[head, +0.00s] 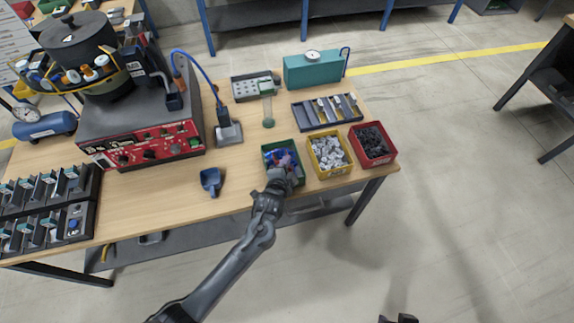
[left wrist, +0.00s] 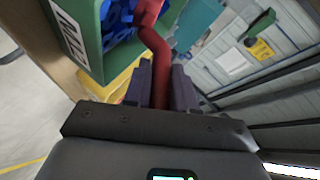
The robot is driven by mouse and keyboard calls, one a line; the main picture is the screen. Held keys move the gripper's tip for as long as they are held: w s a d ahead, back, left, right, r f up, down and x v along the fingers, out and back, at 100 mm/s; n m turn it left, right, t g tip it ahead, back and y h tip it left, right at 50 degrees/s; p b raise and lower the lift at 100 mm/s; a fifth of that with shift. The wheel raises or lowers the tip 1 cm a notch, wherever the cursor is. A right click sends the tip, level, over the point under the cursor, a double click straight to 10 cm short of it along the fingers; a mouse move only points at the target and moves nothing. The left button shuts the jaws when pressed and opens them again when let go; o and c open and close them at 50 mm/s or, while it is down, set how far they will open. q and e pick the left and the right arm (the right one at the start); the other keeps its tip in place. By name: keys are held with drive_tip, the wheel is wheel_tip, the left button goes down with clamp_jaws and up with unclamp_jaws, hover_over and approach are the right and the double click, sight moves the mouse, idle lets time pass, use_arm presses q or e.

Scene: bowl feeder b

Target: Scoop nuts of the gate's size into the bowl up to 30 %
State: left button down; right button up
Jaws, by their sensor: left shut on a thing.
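My left gripper (head: 281,178) is shut on the red handle (left wrist: 159,70) of a scoop, at the near side of the green bin (head: 267,148). The left wrist view shows the handle between the fingers (left wrist: 160,88). Blue nuts (left wrist: 118,22) lie in the green bin (left wrist: 88,45); the scoop's load cannot be made out. The black feeder bowl (head: 78,38) stands on the grey and red feeder (head: 150,140) at the left. My right gripper (head: 398,319) barely shows at the bottom edge; its jaws are unclear.
A yellow bin (head: 346,169) of grey parts and a red bin (head: 388,158) of dark parts stand to the right. A divided tray (head: 309,121) and a teal box (head: 312,72) stand behind. The table's front middle is clear.

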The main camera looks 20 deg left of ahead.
use_arm(q)
drive_tip(key=shift+r+p, duration=1.25)
drive_tip(key=shift+r, duration=1.4)
drive_tip(key=r, duration=0.1)
drive_tip(key=r+p, duration=0.2)
drive_tip(key=shift+s+d+t, duration=0.2)
drive_tip(key=shift+s+t, duration=0.1)
drive_tip(key=shift+t, duration=0.1)
drive_tip(key=shift+s+d+r+m+t+y+p, duration=0.1)
drive_tip(key=shift+r+m+t+y+p, duration=0.25)
drive_tip(key=shift+r+p, duration=0.25)
drive_tip(key=shift+r, duration=0.1)
